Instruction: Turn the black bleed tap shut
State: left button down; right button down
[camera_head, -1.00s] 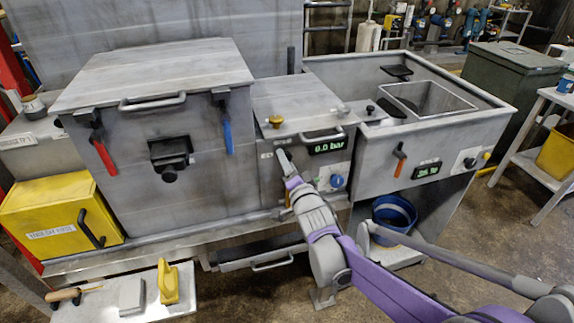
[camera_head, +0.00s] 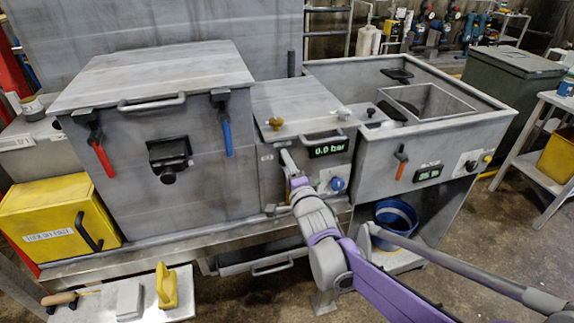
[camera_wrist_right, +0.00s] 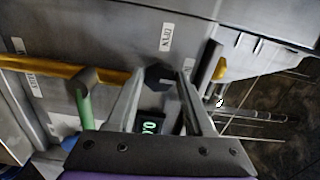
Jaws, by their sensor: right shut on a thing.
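The black bleed tap (camera_wrist_right: 159,75) shows in the right wrist view as a dark, faceted knob between the fingertips of my right gripper (camera_wrist_right: 163,77). The gripper is shut on it. In the head view, my right gripper (camera_head: 287,158) reaches the front of the middle grey unit (camera_head: 268,178), left of its green display reading 0.0 bar (camera_head: 329,148). The tap is hidden behind the gripper there. I cannot tell how far the tap is turned. My left gripper is not in view.
A blue knob (camera_head: 337,184) sits right of the gripper. A yellow pipe (camera_wrist_right: 50,68) and a green handle (camera_wrist_right: 84,108) lie beside it in the wrist view. Red (camera_head: 103,158) and blue (camera_head: 228,138) levers hang on the large left box.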

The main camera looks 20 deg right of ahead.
jog(key=shift+c, duration=1.4)
grip_release()
jog(key=s, duration=1.1)
jog(key=shift+d, duration=0.15)
